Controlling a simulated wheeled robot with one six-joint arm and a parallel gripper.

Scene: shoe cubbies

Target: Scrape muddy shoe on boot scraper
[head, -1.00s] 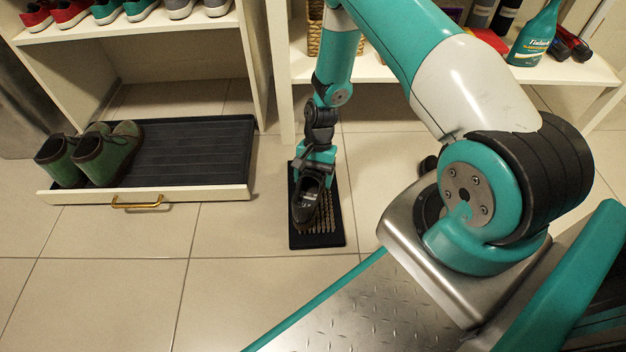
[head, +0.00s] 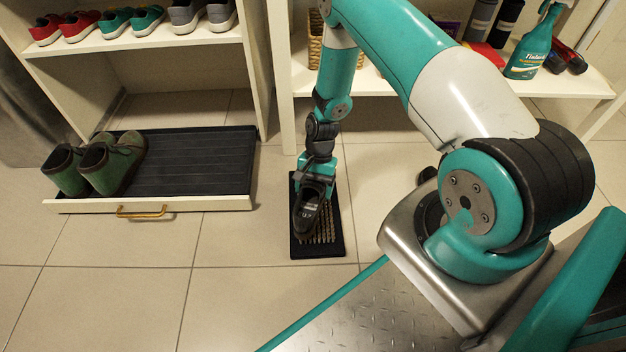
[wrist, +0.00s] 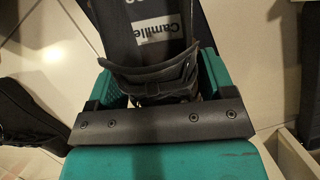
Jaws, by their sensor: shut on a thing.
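My gripper (head: 316,178) is shut on a dark shoe (head: 308,212) and holds it by its heel end, toe toward the front. The shoe is over the left part of the boot scraper (head: 333,250), a black tray with pale bristles on the floor. I cannot tell whether the sole touches the bristles, and mud on the sole is hidden. In the wrist view the shoe's inside (wrist: 150,60) shows a white label reading "Camille". There my gripper (wrist: 150,95) has a finger on each side of the heel.
A pulled-out tray with a brass handle (head: 141,211) holds green boots (head: 115,165) at left. Shelves above hold red, teal and grey shoes. A teal spray bottle (head: 530,55) stands on the right shelf. The tiled floor in front is free.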

